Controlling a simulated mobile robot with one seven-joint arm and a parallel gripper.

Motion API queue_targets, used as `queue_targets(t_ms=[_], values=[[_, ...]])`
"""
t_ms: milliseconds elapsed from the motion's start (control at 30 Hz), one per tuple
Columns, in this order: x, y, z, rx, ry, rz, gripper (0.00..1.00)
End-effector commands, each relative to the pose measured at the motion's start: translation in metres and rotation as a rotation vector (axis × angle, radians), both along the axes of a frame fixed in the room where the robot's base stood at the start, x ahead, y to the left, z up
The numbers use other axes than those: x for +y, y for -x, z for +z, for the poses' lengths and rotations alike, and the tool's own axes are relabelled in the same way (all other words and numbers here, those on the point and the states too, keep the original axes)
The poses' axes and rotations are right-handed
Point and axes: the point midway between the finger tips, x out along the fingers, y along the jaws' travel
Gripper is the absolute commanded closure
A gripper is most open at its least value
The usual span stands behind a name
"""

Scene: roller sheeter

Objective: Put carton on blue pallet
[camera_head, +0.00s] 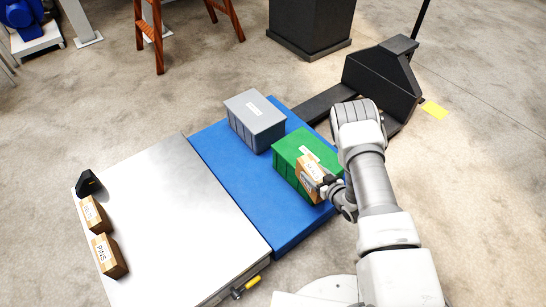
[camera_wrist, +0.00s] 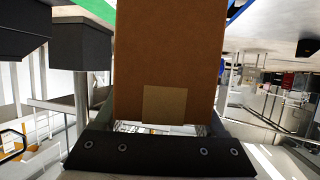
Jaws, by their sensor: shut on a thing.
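The carton (camera_head: 309,177) is a small brown box with a white label, held by my gripper (camera_head: 328,185) in front of the green bin. In the wrist view the carton (camera_wrist: 170,60) fills the middle, between the jaws, which are shut on it. The blue pallet (camera_head: 228,170) is a flat blue platform in the middle of the head view. The carton shows over its right part; I cannot tell whether it touches the pallet or the bin.
A green bin (camera_head: 290,155) and a grey bin (camera_head: 255,118) stand on the pallet. A metal table (camera_head: 175,220) adjoins it, with two cartons (camera_head: 110,255) (camera_head: 93,213) and a black block (camera_head: 88,183). A black pallet jack (camera_head: 380,78) stands behind. The pallet's left and front parts are bare.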

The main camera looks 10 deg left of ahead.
Motion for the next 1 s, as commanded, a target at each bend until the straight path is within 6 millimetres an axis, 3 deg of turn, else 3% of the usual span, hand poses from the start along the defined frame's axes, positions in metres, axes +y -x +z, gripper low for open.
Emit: queue_targets(t_ms=[100, 300, 600, 767, 1000], values=[[0.010, 0.015, -0.033, 0.002, -0.003, 0.055, 1.00], [0.025, 0.044, -0.080, 0.001, -0.003, 0.137, 1.00], [0.038, 0.075, -0.117, -0.003, -0.001, 0.200, 1.00], [0.053, 0.074, -0.131, -0.005, -0.001, 0.210, 1.00], [0.103, 0.056, -0.165, -0.005, -0.002, 0.211, 1.00]])
